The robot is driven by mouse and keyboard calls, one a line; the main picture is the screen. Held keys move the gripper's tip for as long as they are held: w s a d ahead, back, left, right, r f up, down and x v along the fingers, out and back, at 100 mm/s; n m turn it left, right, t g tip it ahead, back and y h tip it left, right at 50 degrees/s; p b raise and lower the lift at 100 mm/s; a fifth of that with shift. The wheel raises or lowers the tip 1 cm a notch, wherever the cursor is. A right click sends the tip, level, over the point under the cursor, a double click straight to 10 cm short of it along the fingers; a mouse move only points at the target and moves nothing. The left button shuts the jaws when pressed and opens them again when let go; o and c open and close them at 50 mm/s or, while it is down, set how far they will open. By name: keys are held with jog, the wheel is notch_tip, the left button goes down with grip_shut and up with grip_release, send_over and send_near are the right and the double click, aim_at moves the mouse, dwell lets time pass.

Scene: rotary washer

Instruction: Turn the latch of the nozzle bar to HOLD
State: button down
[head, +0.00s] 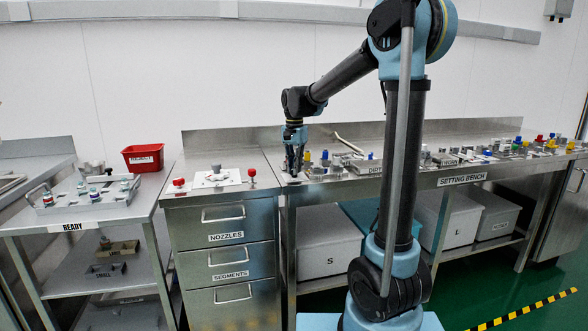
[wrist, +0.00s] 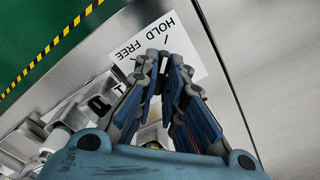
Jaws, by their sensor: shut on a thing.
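My gripper (head: 293,168) points down at the left end of the setting bench. In the wrist view my gripper (wrist: 164,68) has its fingertips close together over a white label plate (wrist: 188,45) printed HOLD and FREE, with a short black line beside HOLD. The plate also shows at the bench's front left in the head view (head: 291,179). The fingers are shut on what appears to be the latch; they hide nearly all of it, so I cannot tell which word it points to. The nozzle bar cannot be made out clearly behind the gripper.
Several small fittings and blocks stand on the setting bench (head: 402,187) to the right. A drawer cabinet (head: 222,208) with red knobs on top is to the left, then a red REJECT bin (head: 143,157) and a tray (head: 88,200). The bench's front edge is close to the plate.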

jog(key=shift+w, duration=0.1)
jog(key=c, duration=1.7)
grip_release()
notch_tip(320, 180, up, 12)
jog(key=shift+f, duration=0.1)
jog(key=shift+d, duration=0.1)
jog(key=s+d+f+n+t, duration=0.1)
jog(key=s+d+f, duration=0.45)
jog(key=s, duration=0.25)
jog(key=s+d+f+n, duration=0.2)
jog(key=s+d+f, duration=0.3)
jog(key=s+d, duration=0.25)
jog(key=s+d+f+n+t, duration=0.1)
jog(key=s+d+f, duration=0.4)
jog(key=s, duration=0.3)
jog(key=s+d+f, duration=0.1)
jog(key=s+f, duration=0.2)
jog(key=s+d+f+n, duration=0.1)
jog(key=s+f, duration=0.1)
jog(key=f, duration=0.2)
jog(key=s+d+f+n, duration=0.1)
jog(key=s+f, duration=0.2)
jog(key=shift+s+d+f, duration=0.1)
jog(key=shift+s+f, duration=0.25)
